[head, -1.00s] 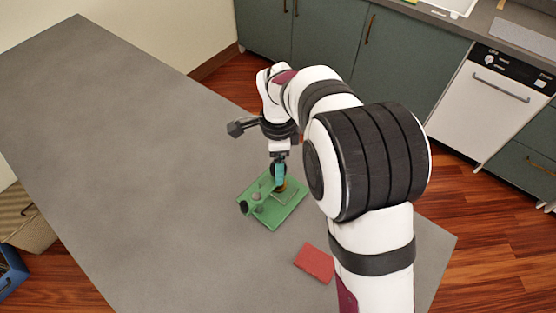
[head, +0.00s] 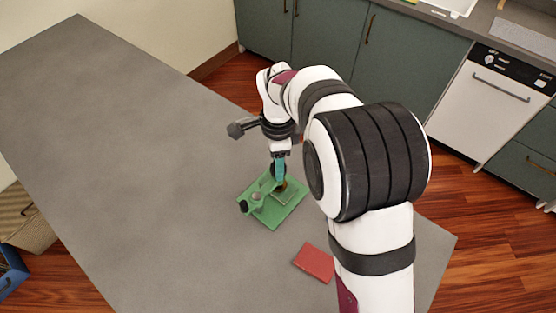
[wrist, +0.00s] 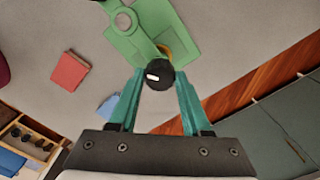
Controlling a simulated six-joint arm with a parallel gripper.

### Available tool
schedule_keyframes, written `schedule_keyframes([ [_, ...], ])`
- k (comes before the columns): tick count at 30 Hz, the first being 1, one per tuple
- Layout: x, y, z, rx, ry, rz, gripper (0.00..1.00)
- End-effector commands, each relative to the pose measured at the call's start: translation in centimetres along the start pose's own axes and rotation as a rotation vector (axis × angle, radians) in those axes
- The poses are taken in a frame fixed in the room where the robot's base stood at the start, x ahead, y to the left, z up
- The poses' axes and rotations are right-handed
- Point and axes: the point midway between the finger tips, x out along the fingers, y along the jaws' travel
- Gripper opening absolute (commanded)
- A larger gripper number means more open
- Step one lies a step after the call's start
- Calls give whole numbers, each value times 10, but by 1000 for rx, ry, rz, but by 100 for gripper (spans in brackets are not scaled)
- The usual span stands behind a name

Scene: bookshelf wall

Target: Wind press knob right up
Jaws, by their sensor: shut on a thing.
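The green press (head: 282,212) stands on the grey table, with a flat base plate and an upright frame. In the wrist view, its green frame (wrist: 145,45) shows at the top. The black press knob (wrist: 158,76) carries a short white mark and sits between the teal fingertips. My gripper (wrist: 160,82) is shut on the knob, one finger on each side. In the head view, my gripper (head: 280,180) points down over the press, and the knob is mostly hidden by the fingers. An orange-yellow part (wrist: 166,51) shows under the frame.
A red block (head: 314,263) lies on the table (head: 130,130) near the press. The left part of the table is bare. The table's far edge drops to a wooden floor, with dark green cabinets (head: 330,40) beyond.

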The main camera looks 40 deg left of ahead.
Motion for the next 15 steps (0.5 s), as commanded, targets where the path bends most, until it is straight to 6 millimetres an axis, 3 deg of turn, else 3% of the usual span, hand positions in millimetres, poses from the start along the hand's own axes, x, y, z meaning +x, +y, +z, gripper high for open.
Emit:
schedule_keyframes([
  [15,-1,0,0,-417,0,-2,0],
])
